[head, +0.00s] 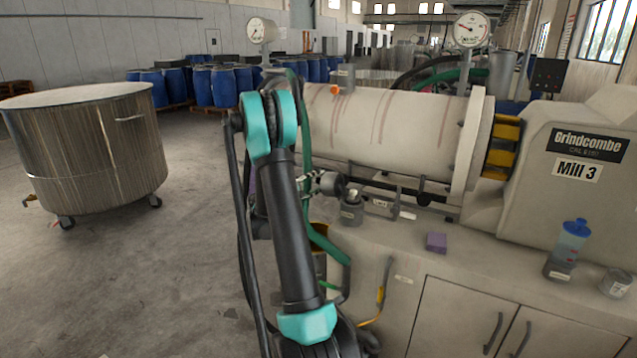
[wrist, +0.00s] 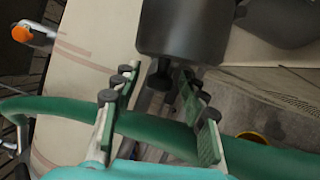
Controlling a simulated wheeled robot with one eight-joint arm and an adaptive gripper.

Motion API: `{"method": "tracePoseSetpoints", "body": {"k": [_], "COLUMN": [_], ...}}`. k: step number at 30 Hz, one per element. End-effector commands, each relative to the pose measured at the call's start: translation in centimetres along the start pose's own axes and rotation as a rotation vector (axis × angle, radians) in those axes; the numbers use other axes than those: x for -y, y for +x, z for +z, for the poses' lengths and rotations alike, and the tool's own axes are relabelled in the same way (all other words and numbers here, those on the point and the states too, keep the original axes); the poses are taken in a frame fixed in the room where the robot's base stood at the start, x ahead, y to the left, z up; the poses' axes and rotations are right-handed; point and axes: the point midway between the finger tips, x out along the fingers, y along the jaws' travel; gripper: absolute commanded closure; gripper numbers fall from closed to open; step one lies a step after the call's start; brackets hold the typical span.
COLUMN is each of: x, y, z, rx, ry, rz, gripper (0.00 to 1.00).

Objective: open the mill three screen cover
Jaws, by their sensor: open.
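Mill 3 (head: 395,130) is a long cream cylinder with reddish drips on a cream base, in the head view. Its label "Mill 3" (head: 577,170) is on the housing at the right. The cylinder's left end is partly hidden behind my arm, and I cannot clearly make out the screen cover there. In the wrist view, my gripper (wrist: 158,80) is open with nothing held between its fingers. A dark grey rounded part (wrist: 185,30) is just beyond the fingertips; I cannot tell whether it is the cover.
A green hose (wrist: 150,130) crosses the wrist view by the fingers. An orange knob (head: 334,89) sits on the cylinder. A wheeled vat (head: 90,150) stands left on open floor.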

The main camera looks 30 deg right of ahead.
Motion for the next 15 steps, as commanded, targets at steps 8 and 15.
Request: {"method": "tracePoseSetpoints", "body": {"k": [8, 15], "x": [0.0, 0.0], "y": [0.2, 0.18], "z": [-0.01, -0.01], "rx": [0.0, -0.001], "ry": [0.0, 0.0], "rz": [0.0, 0.0], "gripper": [0.57, 0.83]}}
